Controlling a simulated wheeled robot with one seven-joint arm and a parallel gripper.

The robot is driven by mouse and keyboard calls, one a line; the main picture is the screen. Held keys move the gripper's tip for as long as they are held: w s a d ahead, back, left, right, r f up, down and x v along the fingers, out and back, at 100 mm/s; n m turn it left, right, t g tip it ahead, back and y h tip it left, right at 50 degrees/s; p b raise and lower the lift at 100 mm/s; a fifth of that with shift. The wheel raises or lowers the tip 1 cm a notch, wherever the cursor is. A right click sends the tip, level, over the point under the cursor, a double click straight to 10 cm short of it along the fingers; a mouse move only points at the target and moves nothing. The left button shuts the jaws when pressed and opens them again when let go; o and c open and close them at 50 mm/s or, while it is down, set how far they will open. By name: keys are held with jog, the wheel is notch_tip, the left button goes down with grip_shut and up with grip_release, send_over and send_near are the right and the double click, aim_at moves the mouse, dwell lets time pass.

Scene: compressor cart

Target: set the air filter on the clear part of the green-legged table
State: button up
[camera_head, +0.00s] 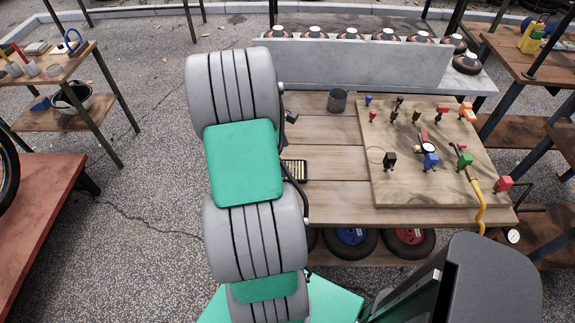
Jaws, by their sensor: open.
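No air filter can be told for certain. A dark grey, open-topped cylinder (337,101) stands on the middle wooden bench, right of my arm, and may be it. The green-legged table (72,67) is at the upper left, with a wooden top, dark green legs and a lower shelf. Small items crowd its far left part and a blue looped item (73,41) stands near its back. Bare wood shows along its near right side. My grey and green arm reaches up the middle of the picture. My gripper is not visible; the arm hides that area.
The middle bench carries a board (400,185) of coloured fittings, and a grey ledge (375,65) with several domed parts behind it. A red-topped table (35,215) is at the left. Open pavement (150,160) lies between the green-legged table and my arm.

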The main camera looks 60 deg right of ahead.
jog(key=v, duration=0.6)
jog(key=w+a+r+m+t, duration=0.1)
jog(key=w+a+r+t, duration=0.15)
jog(key=w+a, duration=0.45)
jog(key=w+a+r+m+t, duration=0.1)
jog(key=w+a+r, duration=0.3)
jog(key=a, duration=0.7)
jog(key=s+a+r+m+t, duration=0.1)
jog(key=a, duration=0.9)
jog(key=s+a+r+m+t+y, duration=0.1)
jog(key=a+m+t, duration=0.1)
jog(key=a, duration=0.8)
jog(key=shift+s+a+r+y, duration=0.3)
jog(key=shift+s, duration=0.1)
